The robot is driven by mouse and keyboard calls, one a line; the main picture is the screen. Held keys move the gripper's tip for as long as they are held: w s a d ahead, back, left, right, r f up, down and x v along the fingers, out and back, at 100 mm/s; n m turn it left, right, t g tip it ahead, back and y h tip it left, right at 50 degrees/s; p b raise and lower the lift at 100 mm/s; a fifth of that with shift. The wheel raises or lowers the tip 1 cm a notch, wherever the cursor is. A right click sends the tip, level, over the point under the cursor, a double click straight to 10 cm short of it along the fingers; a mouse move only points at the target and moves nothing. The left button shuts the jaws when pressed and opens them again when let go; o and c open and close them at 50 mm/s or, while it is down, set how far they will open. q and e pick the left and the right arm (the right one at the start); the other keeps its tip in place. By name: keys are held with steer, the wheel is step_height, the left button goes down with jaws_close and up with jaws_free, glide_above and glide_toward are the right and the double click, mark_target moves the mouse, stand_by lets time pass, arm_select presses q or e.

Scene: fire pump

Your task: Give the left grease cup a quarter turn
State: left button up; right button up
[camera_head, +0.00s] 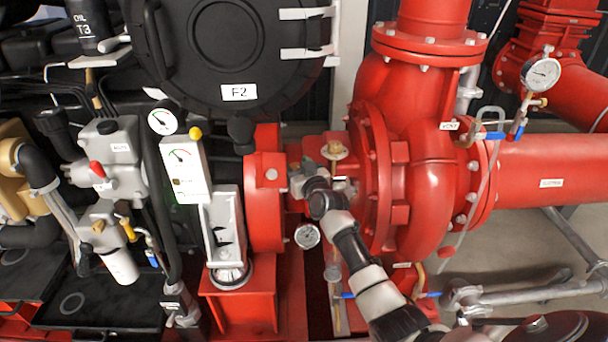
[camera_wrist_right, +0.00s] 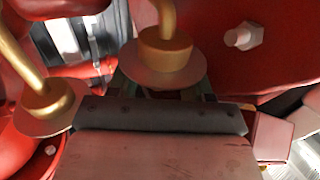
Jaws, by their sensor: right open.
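A brass grease cup (camera_head: 335,150) with a wide round disc stands by the red pump casing in the head view. My right gripper (camera_head: 302,184) is just left of and below it. In the right wrist view, one brass cup (camera_wrist_right: 165,52) with a stem and disc is straight ahead of my right gripper (camera_wrist_right: 163,90). The open fingers show partly on either side of its disc; contact cannot be seen. A second brass cup (camera_wrist_right: 44,100) is at the left. The cup ahead appears to be the left one, hidden behind my gripper in the head view. My left gripper is out of view.
The red pump casing (camera_head: 372,165) stands close right of my gripper, and a red housing (camera_head: 264,205) close left. A silver shaft (camera_wrist_right: 85,40) shows behind the cups. Blue-handled valves (camera_head: 497,135) are farther right.

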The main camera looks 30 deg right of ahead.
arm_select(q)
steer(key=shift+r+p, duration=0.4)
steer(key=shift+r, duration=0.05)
arm_select(e)
steer(key=s, duration=1)
steer(key=shift+s+a, duration=0.15)
